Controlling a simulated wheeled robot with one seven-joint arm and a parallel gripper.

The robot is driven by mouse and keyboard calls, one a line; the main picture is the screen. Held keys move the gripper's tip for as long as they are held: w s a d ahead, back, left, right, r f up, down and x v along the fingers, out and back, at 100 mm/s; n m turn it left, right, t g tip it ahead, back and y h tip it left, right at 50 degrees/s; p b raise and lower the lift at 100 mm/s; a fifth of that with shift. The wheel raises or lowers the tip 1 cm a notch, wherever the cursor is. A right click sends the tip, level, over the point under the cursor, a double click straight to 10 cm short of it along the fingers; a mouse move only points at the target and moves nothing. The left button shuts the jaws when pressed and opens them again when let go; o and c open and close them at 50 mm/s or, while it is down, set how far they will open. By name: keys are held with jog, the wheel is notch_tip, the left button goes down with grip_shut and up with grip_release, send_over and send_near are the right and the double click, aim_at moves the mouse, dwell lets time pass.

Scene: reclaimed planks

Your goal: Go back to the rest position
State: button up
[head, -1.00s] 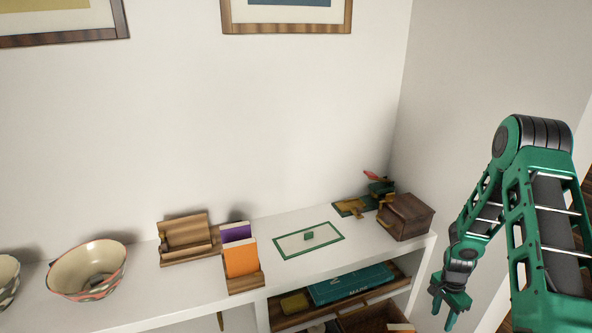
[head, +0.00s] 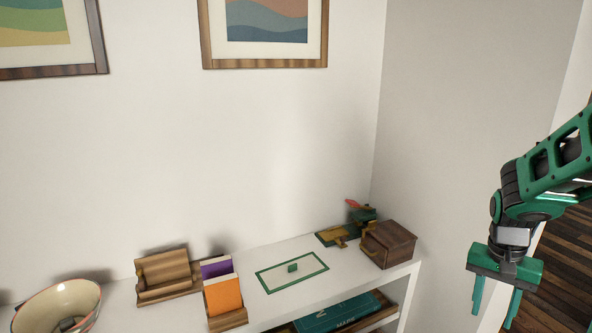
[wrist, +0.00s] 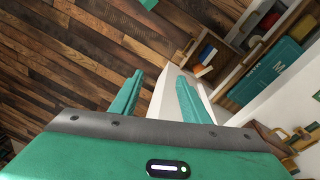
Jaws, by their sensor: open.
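My gripper (head: 495,303) is green and hangs at the right of the head view, fingers pointing down. It is to the right of the white shelf unit (head: 290,247) and apart from it. Its two teal fingers (wrist: 160,98) are spread in the wrist view with nothing between them. Beyond them the wrist view shows the plank floor and the white end of the shelf unit.
A brown wooden box (head: 388,243) stands at the shelf top's right end, nearest my gripper. A green-bordered rectangle (head: 292,273), an orange card (head: 223,295), a wooden holder (head: 166,275) and a bowl (head: 62,303) lie further left. The wooden floor (head: 560,270) at the right looks clear.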

jog(key=s+a+r+n, duration=0.1)
jog(key=s+a+r, duration=0.2)
jog(key=s, duration=0.4)
jog(key=s+a+r+n+y, duration=0.1)
jog(key=s+a+r+n, duration=0.1)
jog(key=s, duration=0.6)
notch_tip(320, 180, up, 2)
jog(key=shift+s+a+r+t, duration=0.15)
jog(key=shift+a+t, duration=0.15)
jog(key=shift+a, duration=0.25)
jog(key=shift+w+f, duration=0.3)
jog(key=shift+w, duration=0.3)
